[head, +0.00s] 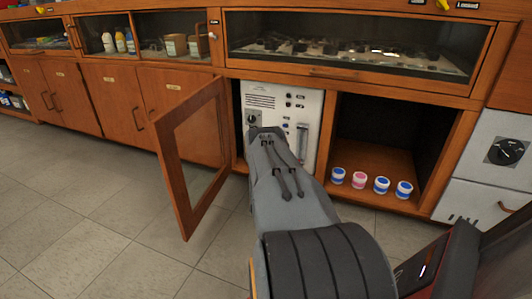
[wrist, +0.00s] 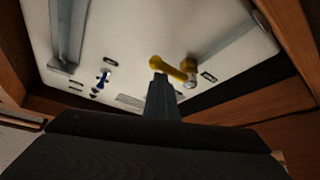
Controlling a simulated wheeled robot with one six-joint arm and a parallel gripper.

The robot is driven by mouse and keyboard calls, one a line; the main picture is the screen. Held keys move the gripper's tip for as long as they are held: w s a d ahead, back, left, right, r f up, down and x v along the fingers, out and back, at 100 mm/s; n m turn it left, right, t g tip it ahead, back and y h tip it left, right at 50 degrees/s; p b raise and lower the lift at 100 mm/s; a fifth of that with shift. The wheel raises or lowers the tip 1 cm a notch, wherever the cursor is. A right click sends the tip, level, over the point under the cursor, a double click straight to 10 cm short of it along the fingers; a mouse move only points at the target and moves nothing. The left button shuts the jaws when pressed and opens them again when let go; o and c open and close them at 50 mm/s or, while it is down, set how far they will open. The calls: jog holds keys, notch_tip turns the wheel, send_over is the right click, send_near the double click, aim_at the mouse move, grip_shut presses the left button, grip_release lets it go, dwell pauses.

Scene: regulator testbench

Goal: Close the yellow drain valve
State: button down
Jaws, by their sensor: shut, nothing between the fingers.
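The yellow drain valve (wrist: 174,68) is a yellow lever on the pale panel (wrist: 120,35) in the wrist view. It slants from a rounded left end down to a fitting at its right end. My gripper (wrist: 160,82) is shut and empty, its tip right at the lever's left end. I cannot tell whether it touches the lever. In the head view the pale panel (head: 310,108) stands inside an open cabinet bay. My arm reaches in there and hides the valve and my gripper's tips.
An open wooden door with a glass pane (head: 197,160) stands left of my arm. A wooden divider (head: 327,135) is on the right, beside a bay with several small jars (head: 381,185). In the wrist view, wood walls (wrist: 290,35) flank the panel. The tiled floor (head: 80,200) is clear at left.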

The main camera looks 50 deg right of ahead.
jog(key=shift+s+a+f, duration=0.1)
jog(key=shift+a+f, duration=0.05)
jog(key=shift+f, duration=0.3)
notch_tip(320, 180, up, 5)
jog(key=p, duration=0.4)
jog(key=s+a+f+p, duration=0.2)
jog(key=a+f, duration=0.3)
jog(key=a, duration=0.3)
jog(key=shift+s+a+f, duration=0.2)
jog(key=shift+s+a, duration=0.05)
jog(key=shift+s, duration=0.4)
